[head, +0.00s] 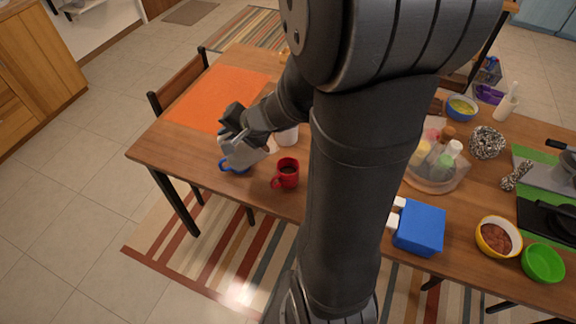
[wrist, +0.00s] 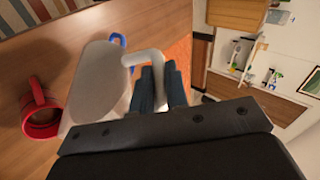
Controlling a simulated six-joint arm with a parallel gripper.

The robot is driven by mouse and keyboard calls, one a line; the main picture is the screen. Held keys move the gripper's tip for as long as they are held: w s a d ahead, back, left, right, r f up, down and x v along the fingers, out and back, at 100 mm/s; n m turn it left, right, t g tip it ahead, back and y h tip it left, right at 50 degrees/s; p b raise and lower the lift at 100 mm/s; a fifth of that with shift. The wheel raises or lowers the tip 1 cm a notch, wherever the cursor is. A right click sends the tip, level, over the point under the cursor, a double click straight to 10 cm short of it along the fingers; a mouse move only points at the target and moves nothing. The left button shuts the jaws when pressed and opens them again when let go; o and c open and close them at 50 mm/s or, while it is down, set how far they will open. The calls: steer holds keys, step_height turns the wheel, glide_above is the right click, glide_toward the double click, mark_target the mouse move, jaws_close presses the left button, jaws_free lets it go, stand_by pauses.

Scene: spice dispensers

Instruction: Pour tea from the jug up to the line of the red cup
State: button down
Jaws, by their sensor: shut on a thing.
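The red cup (head: 288,175) stands upright on the table near its front edge, with something dark inside; I cannot make out its line or the level. It also shows at the left of the wrist view (wrist: 42,108). The pale jug (head: 246,156) is left of the red cup, apart from it in the head view. My gripper (head: 236,134) is shut on the jug's handle (wrist: 150,62), which passes between the fingers in the wrist view. The jug's body (wrist: 103,78) lies between my gripper and the red cup there. Its spout and contents are hidden, and I cannot tell its exact tilt.
A blue cup (head: 226,166) is partly hidden by the jug. A white cup (head: 287,137) stands behind the red cup. An orange mat (head: 205,97) lies at the left. A tray of bottles (head: 436,182), a blue box (head: 420,229) and bowls stand to the right.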

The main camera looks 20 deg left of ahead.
steer(key=shift+w+d+r+y, duration=0.1)
steer(key=shift+w+d+y, duration=0.1)
steer(key=shift+d+y, duration=0.3)
stand_by(1.7)
steer(key=shift+s+a+h, duration=0.35)
steer(key=shift+a+h, duration=0.15)
steer(key=shift+a, duration=0.25)
steer(key=shift+s+a+f+t+h, duration=0.2)
steer(key=shift+a+f+t+h, duration=0.25)
steer(key=shift+h, duration=0.35)
steer(key=shift+a+r, duration=0.1)
steer(key=shift+a, duration=0.1)
steer(key=shift+s+a+f+n+t+h, duration=1.2)
steer(key=shift+a+f+h, duration=0.95)
steer(key=shift+a+h, duration=1.05)
steer(key=r, duration=0.5)
steer(key=shift+s+d, duration=0.1)
steer(key=shift+s, duration=0.25)
steer(key=shift+w, duration=0.15)
